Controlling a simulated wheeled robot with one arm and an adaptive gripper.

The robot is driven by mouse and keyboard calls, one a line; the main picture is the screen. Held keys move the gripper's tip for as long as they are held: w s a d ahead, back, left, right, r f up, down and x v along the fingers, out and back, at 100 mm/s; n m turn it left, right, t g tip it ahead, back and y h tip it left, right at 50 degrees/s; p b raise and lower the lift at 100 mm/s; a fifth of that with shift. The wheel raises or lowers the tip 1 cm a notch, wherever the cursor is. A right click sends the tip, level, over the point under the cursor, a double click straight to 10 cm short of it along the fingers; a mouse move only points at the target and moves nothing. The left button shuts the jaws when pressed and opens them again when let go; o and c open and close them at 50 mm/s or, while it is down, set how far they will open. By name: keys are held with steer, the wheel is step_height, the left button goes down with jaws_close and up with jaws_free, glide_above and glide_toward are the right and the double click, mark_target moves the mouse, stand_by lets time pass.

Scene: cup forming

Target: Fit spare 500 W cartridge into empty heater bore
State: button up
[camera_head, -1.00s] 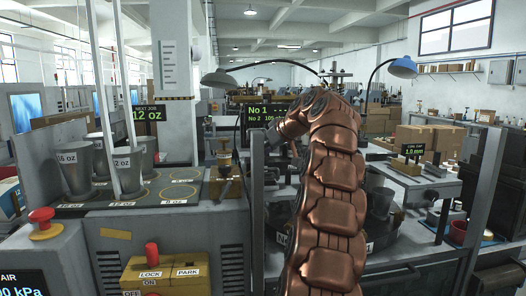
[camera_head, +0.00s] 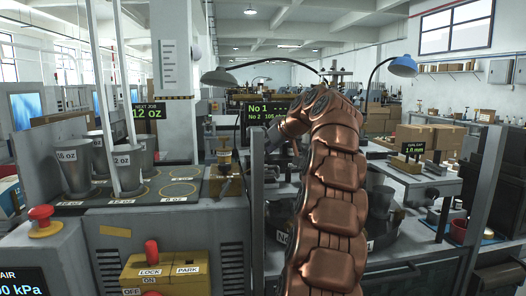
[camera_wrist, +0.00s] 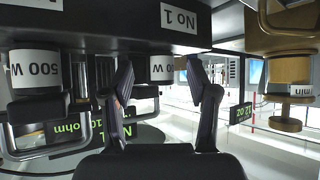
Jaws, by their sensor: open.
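The wrist view is upside down. My gripper (camera_wrist: 161,92) is open there, with its two dark fingers apart. A cartridge with a white "W" label (camera_wrist: 161,68) shows between and beyond the fingers; its first digits are hidden by the left finger. A second cartridge labelled "500 W" (camera_wrist: 36,69), with a grey loop handle, is to the left. Both adjoin a dark block marked "No 1" (camera_wrist: 180,17). I cannot tell which is the spare, and no empty bore shows clearly. In the head view my arm hides the gripper and cartridges.
A green readout (camera_head: 265,112) stands behind my arm. A grey machine with cups (camera_head: 76,170) and a red stop button (camera_head: 42,216) is at left. A yellow lock box (camera_head: 163,272) is in front. A brass-coloured fixture (camera_wrist: 286,70) stands right of my fingers in the wrist view.

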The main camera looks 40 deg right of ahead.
steer(key=v, duration=1.1)
steer(key=shift+s, duration=0.15)
steer(key=shift+s+r, duration=0.1)
stand_by(0.5)
